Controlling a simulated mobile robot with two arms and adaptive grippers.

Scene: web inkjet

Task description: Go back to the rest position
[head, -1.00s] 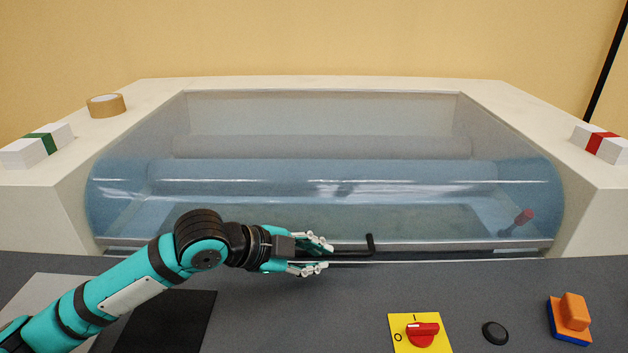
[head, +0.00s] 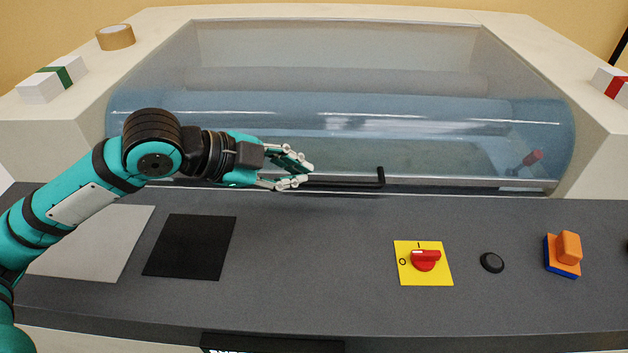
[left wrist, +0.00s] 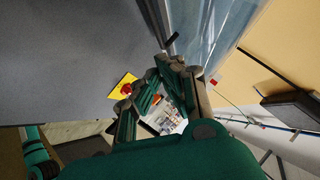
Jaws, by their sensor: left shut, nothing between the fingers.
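My left gripper (head: 303,175) is shut and empty in the head view, in front of the lower edge of the clear blue cover (head: 420,130). Its fingertips are by the left part of the black handle (head: 345,184); whether they touch it I cannot tell. The cover is down over the rollers. In the left wrist view the gripper's fingers (left wrist: 150,85) point away from the camera, with nothing held. My right gripper is not in view.
The grey console holds a yellow plate with a red switch (head: 426,260), a black button (head: 492,262), an orange block on blue (head: 567,252) and a black square (head: 190,247). A tape roll (head: 115,37) lies on the machine's top left.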

